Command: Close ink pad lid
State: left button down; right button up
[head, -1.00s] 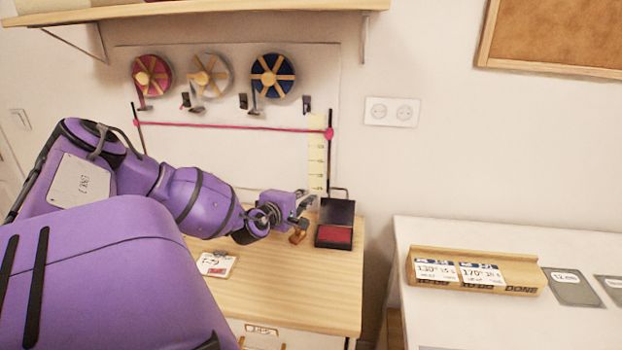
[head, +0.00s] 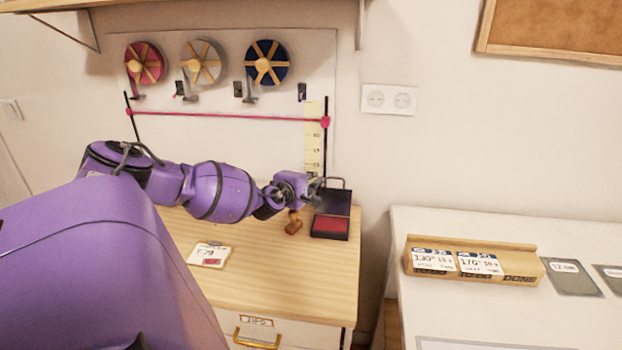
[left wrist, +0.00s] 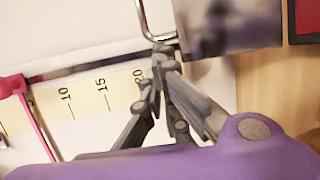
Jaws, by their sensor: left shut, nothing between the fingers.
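The ink pad (head: 329,227) is a dark case with a red pad, at the back right corner of the wooden table. Its dark lid (head: 337,203) stands open at the rear side. In the left wrist view the lid (left wrist: 235,25) is blurred, and a corner of the red pad (left wrist: 308,15) shows at the right edge. My left gripper (head: 318,185) is shut and empty, at the upper left edge of the lid. In the left wrist view its fingertips (left wrist: 163,52) are just beside the lid's edge; I cannot tell whether they touch. My right gripper is not in view.
A wooden stamp (head: 293,222) stands left of the ink pad, below my gripper. A card (head: 209,255) lies on the wooden table (head: 290,275). A thin metal loop (left wrist: 148,22) is close to my fingertips. A ruler strip (head: 312,140) hangs on the wall behind.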

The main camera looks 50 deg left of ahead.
pick_arm(q)
jog(key=shift+s+d, duration=0.1)
jog(key=shift+s, duration=0.05)
jog(key=shift+s+d+r+t, duration=0.1)
jog(key=shift+s+d+t, duration=0.05)
jog(key=shift+t, duration=0.25)
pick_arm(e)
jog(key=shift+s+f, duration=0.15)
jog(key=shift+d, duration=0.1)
pick_arm(q)
jog(key=shift+s+d, duration=0.1)
jog(key=s+d+f+m+t+y, duration=0.1)
jog(key=s+d+m+t+y, duration=0.1)
jog(key=s+d+t, duration=0.2)
jog(key=shift+s+d+t, duration=0.4)
jog(key=shift+s+d, duration=1)
jog(key=shift+s, duration=0.55)
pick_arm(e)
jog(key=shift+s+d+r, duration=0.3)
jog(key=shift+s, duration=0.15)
